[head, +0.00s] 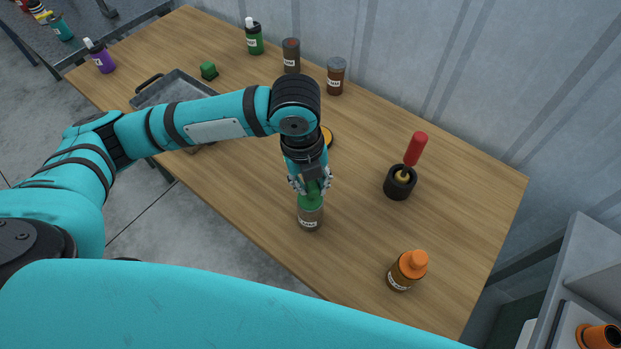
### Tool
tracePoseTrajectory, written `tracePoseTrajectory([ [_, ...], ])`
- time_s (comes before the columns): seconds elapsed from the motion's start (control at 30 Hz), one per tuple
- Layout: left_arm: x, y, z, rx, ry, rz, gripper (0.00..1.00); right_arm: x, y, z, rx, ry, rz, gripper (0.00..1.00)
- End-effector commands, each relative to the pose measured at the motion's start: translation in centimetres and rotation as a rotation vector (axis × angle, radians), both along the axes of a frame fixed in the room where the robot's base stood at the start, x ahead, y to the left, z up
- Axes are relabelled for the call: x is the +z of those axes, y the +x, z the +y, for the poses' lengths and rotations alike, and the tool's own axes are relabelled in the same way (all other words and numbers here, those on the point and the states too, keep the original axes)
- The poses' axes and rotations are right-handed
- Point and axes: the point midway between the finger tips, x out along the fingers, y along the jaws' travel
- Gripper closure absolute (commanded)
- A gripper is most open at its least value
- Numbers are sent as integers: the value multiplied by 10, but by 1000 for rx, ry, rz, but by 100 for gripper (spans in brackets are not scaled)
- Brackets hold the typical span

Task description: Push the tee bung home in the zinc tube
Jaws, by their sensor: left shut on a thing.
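My left gripper (312,184) points down near the middle of the table and is shut on a green bung (311,201). I take this to be the tee bung; its upper part is hidden between the fingers. Directly below it stands an upright, brownish-grey tube (310,222) with a pale label, which I take to be the zinc tube. The bung's lower part meets the tube's mouth; how deep it sits cannot be told. My right gripper is not in view.
On the wooden table (455,215), a black holder (399,186) with a red-handled tool (415,149) and an orange-topped bottle (407,270) stand right.

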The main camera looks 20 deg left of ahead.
Motion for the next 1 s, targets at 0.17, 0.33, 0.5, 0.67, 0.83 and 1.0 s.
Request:
tracePoseTrajectory([
  [0.17, -1, -1, 1, 1, 3, 2, 100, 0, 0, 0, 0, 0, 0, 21],
  [0.33, 0, 0, 1, 1, 2, 2, 59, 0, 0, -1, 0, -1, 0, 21],
  [0.5, 0, 0, 0, 1, 2, 1, 54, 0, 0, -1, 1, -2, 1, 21],
  [0.67, 1, 0, 0, 0, 0, 0, 54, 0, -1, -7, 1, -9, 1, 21],
  [0.83, 20, 0, 1, 0, 0, -4, 54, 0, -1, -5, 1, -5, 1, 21],
  [1.0, 57, -2, 4, 0, -1, -6, 54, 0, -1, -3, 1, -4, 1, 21],
])
